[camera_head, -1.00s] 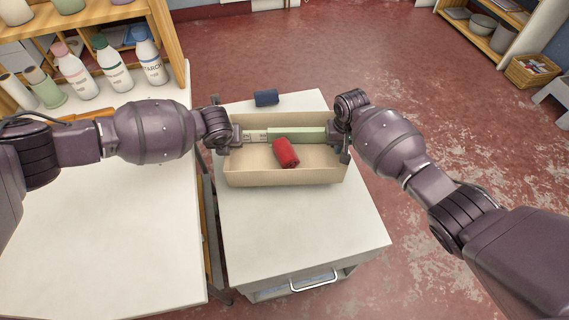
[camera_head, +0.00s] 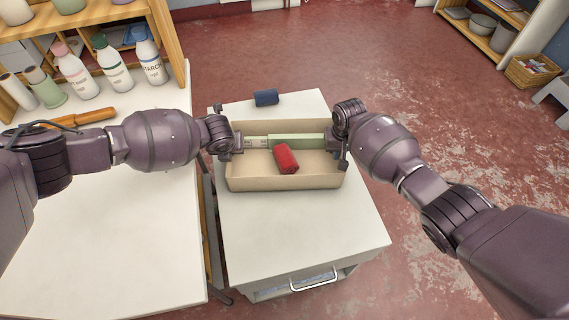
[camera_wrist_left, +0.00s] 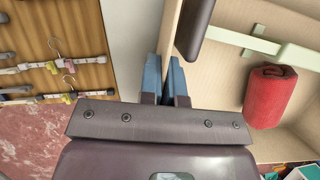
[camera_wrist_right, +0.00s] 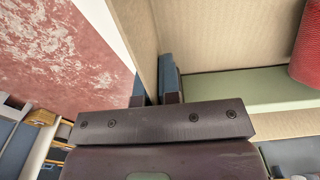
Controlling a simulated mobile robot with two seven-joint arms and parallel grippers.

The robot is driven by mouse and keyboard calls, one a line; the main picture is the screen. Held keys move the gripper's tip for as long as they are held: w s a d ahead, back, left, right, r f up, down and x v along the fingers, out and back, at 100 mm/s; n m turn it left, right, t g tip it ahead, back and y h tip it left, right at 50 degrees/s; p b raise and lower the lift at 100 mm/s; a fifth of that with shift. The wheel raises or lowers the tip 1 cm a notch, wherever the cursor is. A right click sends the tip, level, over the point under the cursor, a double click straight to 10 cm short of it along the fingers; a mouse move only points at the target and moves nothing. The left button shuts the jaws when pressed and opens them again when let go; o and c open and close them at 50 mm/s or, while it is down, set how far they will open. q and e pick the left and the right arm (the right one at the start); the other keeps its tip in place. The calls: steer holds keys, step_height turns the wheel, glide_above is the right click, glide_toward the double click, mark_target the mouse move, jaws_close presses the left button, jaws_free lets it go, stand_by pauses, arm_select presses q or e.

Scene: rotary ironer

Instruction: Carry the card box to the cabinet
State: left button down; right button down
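The tan, open card box (camera_head: 285,183) is over the white top of the cabinet (camera_head: 300,235), which has a metal drawer handle. I cannot tell for sure whether its base touches the top. In the box lie a red roll (camera_head: 286,158) and a pale green bar (camera_head: 297,140). My left gripper (camera_wrist_left: 167,80) has its blue fingers on either side of the box's left end wall, closed on it. My right gripper (camera_wrist_right: 157,85) likewise pinches the right end wall. In the head view the fingertips are mostly hidden by the wrists.
A dark blue roll (camera_head: 266,97) lies on the cabinet top behind the box. A white table (camera_head: 100,230) stands close on the left, with several bottles (camera_head: 112,65) and an orange-handled tool (camera_head: 82,118). The cabinet top in front of the box is clear. Open red floor (camera_head: 420,110) lies to the right.

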arm_select(q)
steer(key=shift+f, duration=0.65)
arm_select(e)
steer(key=shift+f, duration=0.65)
arm_select(q)
steer(key=c, duration=1.3)
jaws_free()
arm_select(e)
steer(key=c, duration=1.3)
jaws_free()
arm_select(q)
steer(key=shift+r, duration=0.15)
steer(key=v, duration=1.1)
steer(key=shift+s+r, duration=0.15)
steer(key=shift+r, duration=0.2)
arm_select(e)
steer(key=shift+r, duration=0.1)
steer(key=r, duration=1.2)
steer(key=shift+s, duration=0.2)
arm_select(q)
steer(key=shift+s, duration=0.1)
arm_select(e)
steer(key=shift+f, duration=0.1)
